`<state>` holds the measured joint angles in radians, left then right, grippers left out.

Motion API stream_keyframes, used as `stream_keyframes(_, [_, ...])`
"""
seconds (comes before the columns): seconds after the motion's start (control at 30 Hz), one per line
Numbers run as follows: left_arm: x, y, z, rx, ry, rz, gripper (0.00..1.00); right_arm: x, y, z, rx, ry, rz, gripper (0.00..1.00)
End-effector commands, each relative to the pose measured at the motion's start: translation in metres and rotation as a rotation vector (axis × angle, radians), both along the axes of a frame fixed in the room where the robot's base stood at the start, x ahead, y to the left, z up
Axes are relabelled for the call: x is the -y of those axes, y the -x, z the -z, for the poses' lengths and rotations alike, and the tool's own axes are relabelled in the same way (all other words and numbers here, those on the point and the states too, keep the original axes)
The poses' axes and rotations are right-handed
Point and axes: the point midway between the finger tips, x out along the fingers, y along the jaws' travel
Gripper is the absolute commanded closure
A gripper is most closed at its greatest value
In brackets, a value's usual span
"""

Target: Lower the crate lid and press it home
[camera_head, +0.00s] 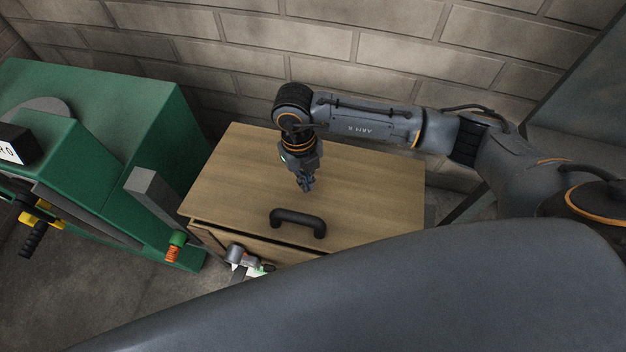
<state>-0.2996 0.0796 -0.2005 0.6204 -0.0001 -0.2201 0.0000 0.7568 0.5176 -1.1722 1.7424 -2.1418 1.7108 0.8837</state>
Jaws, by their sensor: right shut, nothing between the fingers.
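The crate lid (370,200) is a flat wooden panel with a black handle (298,216) near its front edge. It lies over the wooden crate (280,252), with a dark gap showing under its front left edge. The rest of the crate front is hidden behind a large grey part of my body. My right gripper (306,186) points down at the lid, just behind the handle. It is shut and empty, and its tips are at or close to the lid surface; contact cannot be told.
A green machine (150,110) stands close on the left, with a grey bar (153,193) and an orange spring (172,252) toward the crate. A block wall (390,50) rises behind.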

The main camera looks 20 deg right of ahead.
Motion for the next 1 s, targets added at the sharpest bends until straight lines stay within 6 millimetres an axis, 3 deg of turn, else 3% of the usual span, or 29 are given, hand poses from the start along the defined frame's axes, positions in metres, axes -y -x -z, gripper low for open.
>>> stream_keyframes(1.0, [0.0, 0.0, 0.022, 0.0, 0.0, -0.001, 0.6, 0.0, 0.0, 0.027, 0.0, 0.0, 0.0, 1.0])
